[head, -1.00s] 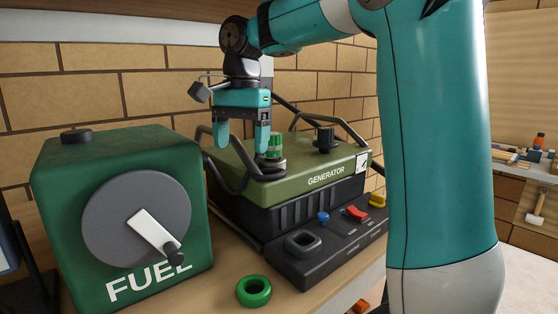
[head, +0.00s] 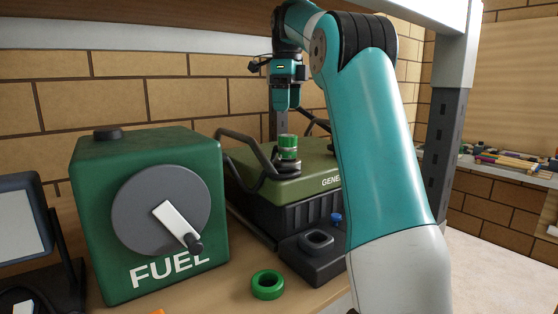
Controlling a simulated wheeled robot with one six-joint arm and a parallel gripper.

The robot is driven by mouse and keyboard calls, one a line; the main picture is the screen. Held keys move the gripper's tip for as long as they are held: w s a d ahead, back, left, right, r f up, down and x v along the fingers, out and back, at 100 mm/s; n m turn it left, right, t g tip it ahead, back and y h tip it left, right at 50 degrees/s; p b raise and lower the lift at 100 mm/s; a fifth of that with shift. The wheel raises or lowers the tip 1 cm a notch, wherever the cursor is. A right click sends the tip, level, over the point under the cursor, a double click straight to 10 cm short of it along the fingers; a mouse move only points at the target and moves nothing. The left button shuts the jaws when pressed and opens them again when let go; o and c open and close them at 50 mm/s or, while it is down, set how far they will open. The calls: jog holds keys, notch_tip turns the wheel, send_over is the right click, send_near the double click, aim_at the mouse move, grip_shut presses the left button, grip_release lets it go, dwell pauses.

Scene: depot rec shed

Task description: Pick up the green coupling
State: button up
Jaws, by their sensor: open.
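A green ring (head: 267,285) with a dark centre lies flat on the wooden bench, in front of the generator. A green ribbed fitting (head: 288,147) stands upright on a dark base on the generator's top. The picture does not settle which of the two is the coupling. My gripper (head: 281,122) is open and points down just above the green ribbed fitting, well above and behind the ring. I see it nearly side-on, so the gap between its fingers is hard to make out.
A green FUEL tank (head: 90,220) with a grey dial and white lever stands left of the ring. The olive generator (head: 310,182) has black tube handles; its dark control box (head: 315,268) sits right of the ring. A dark-framed panel (head: 20,225) is far left.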

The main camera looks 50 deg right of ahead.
aim_at(288, 135)
notch_tip(288, 135, down, 6)
jog(key=shift+f+b, duration=0.1)
jog(key=shift+b, duration=0.55)
jog(key=f+b, duration=0.2)
jog(key=f, duration=0.1)
jog(key=shift+s+f, duration=0.2)
jog(key=shift+f, duration=0.8)
jog(key=shift+c, duration=0.2)
jog(key=c, duration=1.1)
jog(key=shift+r, duration=0.15)
notch_tip(288, 135, up, 10)
jog(key=p, duration=0.3)
